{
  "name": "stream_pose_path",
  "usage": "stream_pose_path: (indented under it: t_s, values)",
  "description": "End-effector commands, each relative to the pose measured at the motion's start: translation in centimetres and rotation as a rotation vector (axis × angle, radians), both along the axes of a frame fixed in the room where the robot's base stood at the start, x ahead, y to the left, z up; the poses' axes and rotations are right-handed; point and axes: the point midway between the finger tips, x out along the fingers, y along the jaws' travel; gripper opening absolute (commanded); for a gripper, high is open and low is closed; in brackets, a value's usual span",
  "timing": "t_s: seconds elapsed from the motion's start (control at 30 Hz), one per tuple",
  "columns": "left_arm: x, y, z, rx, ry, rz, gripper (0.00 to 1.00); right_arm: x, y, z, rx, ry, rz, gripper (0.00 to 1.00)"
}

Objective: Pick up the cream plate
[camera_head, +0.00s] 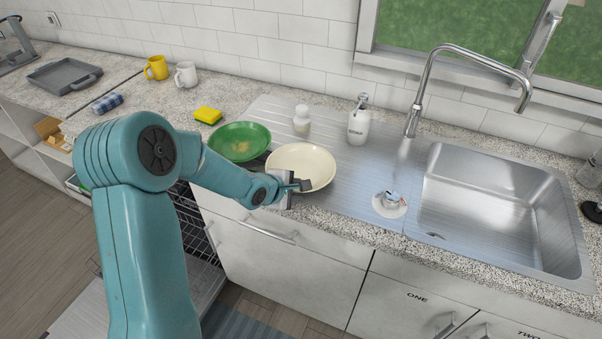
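The cream plate (303,160) rests on the ridged metal drainboard left of the sink. A green plate (240,140) sits just left of it, close to its rim. My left gripper (301,186) reaches in from the left and is at the near rim of the cream plate, overlapping it in the picture. The fingers are small and dark here, so I cannot tell whether they are open or shut, or whether they touch the rim. My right gripper is not in view.
A sponge (208,115), yellow mug (156,68) and white mug (186,74) are back left. The sink (490,205) and tall faucet (420,100) are right. An open dishwasher (195,225) is below.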

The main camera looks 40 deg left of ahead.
Motion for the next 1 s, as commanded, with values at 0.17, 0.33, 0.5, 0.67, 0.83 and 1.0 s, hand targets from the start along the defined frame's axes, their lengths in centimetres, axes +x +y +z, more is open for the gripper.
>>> stream_pose_path:
  t_s: [0.17, 0.33, 0.5, 0.67, 0.83, 1.0]
  values:
    - [0.1, 0.0, -0.1, 0.001, -0.001, 0.0, 0.34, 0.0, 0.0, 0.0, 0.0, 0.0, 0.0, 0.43]
    - [0.1, 0.0, -0.1, 0.0, -0.001, 0.0, 0.0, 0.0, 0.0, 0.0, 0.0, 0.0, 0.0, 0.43]
    - [0.2, 0.0, 0.0, 0.001, -0.003, 0.0, 0.0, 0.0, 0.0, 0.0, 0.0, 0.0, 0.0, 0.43]
    - [0.2, 0.0, 0.1, 0.001, -0.003, 0.001, 0.0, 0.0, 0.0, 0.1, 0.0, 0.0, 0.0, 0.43]
    - [0.2, 0.1, 2.4, 0.003, -0.007, 0.0, 0.0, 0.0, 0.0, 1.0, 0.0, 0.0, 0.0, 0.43]
    - [0.2, 0.0, 6.6, 0.003, -0.006, -0.001, 0.0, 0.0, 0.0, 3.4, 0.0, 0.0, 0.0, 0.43]
